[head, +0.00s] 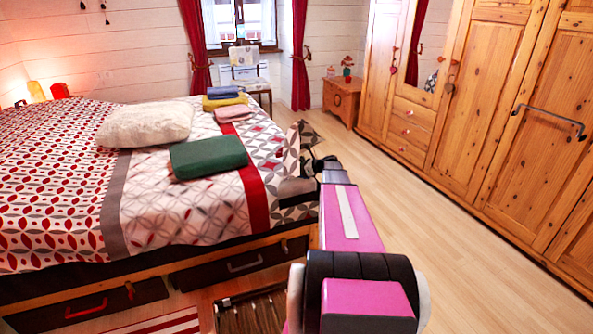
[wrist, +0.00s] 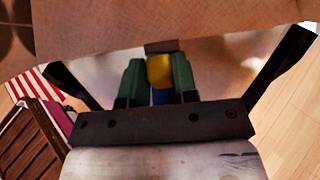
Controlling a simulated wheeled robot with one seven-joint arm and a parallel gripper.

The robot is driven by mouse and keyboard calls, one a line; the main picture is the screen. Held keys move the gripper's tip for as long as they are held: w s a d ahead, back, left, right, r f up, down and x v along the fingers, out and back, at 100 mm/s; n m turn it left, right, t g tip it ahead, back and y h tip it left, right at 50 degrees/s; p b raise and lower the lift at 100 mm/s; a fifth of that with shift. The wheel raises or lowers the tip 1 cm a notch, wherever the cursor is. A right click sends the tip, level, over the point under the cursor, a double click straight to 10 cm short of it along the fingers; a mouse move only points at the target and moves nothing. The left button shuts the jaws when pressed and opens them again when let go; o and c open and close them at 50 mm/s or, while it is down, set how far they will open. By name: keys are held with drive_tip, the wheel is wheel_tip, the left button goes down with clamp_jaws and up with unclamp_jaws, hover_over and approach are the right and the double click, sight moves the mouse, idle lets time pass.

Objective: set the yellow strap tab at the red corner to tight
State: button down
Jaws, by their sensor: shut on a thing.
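In the wrist view, my gripper (wrist: 159,82) has its two green-padded fingers closed on the sides of a small yellow tab (wrist: 159,70). A blue piece (wrist: 161,97) shows just below the tab, between the fingers. A pale cloth surface (wrist: 110,25) hangs close above the fingertips. In the head view, my arm reaches to the near right corner of the bed (head: 185,215) and hides the tab and the fingers. I cannot make out a red corner marking or the strap's setting.
A green folded cloth (head: 208,157), a pale pillow (head: 146,124) and folded textiles (head: 225,103) lie on the bed. Drawers with a red handle (head: 87,308) are beneath. A slatted wooden thing (head: 252,312) stands low in front. Floor (head: 400,205) is clear toward the wardrobe (head: 490,90).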

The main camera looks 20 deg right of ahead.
drive_tip(key=s+d, duration=0.3)
drive_tip(key=c, duration=0.9)
unclamp_jaws()
drive_tip(key=shift+d, duration=0.1)
drive_tip(key=v, duration=1)
drive_tip(key=shift+s+d+r, duration=0.1)
drive_tip(key=shift+s+d, duration=0.2)
